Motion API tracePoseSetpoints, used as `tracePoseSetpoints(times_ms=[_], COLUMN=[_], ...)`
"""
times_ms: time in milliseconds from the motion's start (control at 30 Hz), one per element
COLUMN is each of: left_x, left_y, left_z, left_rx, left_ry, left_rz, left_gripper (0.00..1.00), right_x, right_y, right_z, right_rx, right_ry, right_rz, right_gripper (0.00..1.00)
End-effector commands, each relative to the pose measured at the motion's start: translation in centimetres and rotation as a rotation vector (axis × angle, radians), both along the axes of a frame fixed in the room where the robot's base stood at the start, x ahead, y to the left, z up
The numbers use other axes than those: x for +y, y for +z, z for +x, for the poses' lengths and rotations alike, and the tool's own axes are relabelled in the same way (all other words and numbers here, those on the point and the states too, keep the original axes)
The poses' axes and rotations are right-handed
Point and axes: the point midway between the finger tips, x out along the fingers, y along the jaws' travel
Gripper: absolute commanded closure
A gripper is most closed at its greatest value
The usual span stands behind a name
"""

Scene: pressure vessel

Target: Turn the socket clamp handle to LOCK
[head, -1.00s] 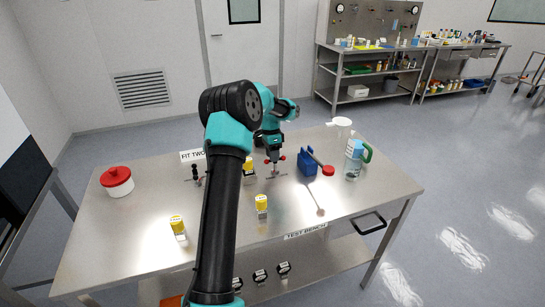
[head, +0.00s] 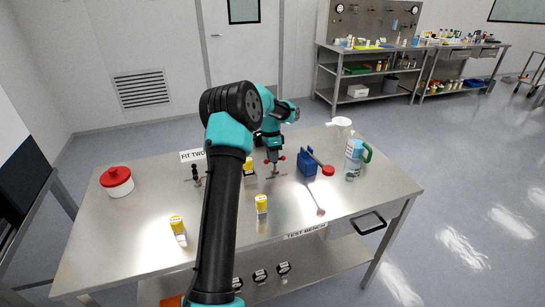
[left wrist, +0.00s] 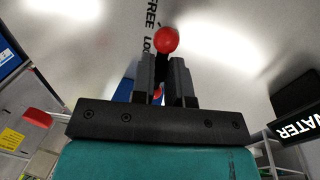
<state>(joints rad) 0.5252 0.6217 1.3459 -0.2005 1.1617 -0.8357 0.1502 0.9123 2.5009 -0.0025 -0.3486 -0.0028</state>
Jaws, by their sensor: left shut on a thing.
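My left gripper (head: 273,158) points down over the middle of the steel bench, at the socket clamp (head: 275,173). In the left wrist view its two dark fingers (left wrist: 167,82) are shut on the black clamp handle, with the handle's red ball (left wrist: 166,40) showing beyond the fingertips. The lettering FREE and part of LOCK (left wrist: 150,25) shows on the surface beside the handle, left of the ball. The rest of the clamp is largely hidden by the gripper. My right gripper is not in view.
A red-lidded white pot (head: 117,181) is at the far left. The bench's right front is mostly clear.

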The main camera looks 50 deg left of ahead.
Motion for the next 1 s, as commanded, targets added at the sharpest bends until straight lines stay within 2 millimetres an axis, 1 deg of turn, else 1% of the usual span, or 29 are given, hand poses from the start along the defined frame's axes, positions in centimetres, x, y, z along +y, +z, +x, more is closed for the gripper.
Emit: tracePoseSetpoints(times_ms=[233,467,667,1000], left_x=[0.0,-0.03,-0.17,-0.47], left_y=[0.0,0.0,-0.04,-0.05], left_z=[-0.14,-0.24,-0.35,-0.53], left_rx=[0.003,0.005,0.005,0.006], left_ry=[0.026,0.118,0.26,0.575], left_rz=[-0.001,0.0,-0.002,-0.002], left_gripper=[1.0,1.0,1.0,1.0], right_x=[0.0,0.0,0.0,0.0], right_y=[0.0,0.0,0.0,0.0], right_z=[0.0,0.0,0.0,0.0], right_rx=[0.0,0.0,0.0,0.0], right_ry=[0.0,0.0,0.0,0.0], right_rz=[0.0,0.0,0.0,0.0], right_gripper=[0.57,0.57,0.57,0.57])
